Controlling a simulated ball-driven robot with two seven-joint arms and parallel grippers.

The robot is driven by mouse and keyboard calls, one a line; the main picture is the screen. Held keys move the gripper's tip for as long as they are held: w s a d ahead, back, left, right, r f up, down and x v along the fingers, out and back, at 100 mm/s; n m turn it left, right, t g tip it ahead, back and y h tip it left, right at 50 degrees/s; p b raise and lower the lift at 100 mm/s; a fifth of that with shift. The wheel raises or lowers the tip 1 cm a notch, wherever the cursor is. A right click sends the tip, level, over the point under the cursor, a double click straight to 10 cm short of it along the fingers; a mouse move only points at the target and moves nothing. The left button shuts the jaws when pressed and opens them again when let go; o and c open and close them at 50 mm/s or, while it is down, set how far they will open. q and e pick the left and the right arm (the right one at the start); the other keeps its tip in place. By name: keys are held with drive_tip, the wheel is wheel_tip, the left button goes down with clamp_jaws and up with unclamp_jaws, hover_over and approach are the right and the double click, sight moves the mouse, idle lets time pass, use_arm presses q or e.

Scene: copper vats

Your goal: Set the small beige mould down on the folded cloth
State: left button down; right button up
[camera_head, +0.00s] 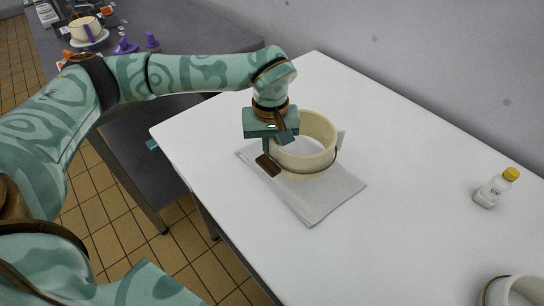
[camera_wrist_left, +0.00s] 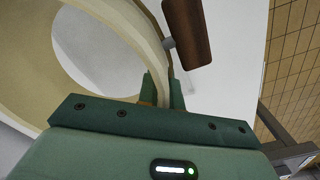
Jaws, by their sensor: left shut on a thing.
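The small beige mould (camera_head: 308,146) is an open ring with a thin dark band and a brown wooden handle (camera_head: 267,165). It is upright over the folded cloth (camera_head: 318,202), a pale grey square on the white table. I cannot tell whether its underside touches the cloth. My left gripper (camera_head: 274,150) points down and is shut on the mould's wall at its left side. In the left wrist view the fingers (camera_wrist_left: 160,92) pinch the mould's wall (camera_wrist_left: 128,40) next to the handle (camera_wrist_left: 187,30). My right gripper is out of view.
Another beige round mould (camera_head: 512,290) is cut off at the bottom right corner. A dark bench (camera_head: 130,55) at top left bears a cup and purple objects.

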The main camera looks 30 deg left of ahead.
use_arm(q)
drive_tip(key=f, duration=0.1)
drive_tip(key=f+b, duration=0.1)
drive_tip(key=f, duration=0.2)
drive_tip(key=shift+w+b, duration=0.25)
drive_tip(key=shift+b, duration=0.1)
drive_tip(key=shift+s+r, duration=0.1)
drive_tip(key=shift+r, duration=0.15)
drive_tip(key=shift+f, duration=0.1)
drive_tip(key=shift+f, duration=0.5)
drive_tip(key=c, duration=1.6)
unclamp_jaws()
drive_tip(key=shift+o, duration=0.2)
wheel_tip(320, 180, up, 13)
drive_tip(key=p, duration=0.4)
drive_tip(key=shift+r, duration=0.15)
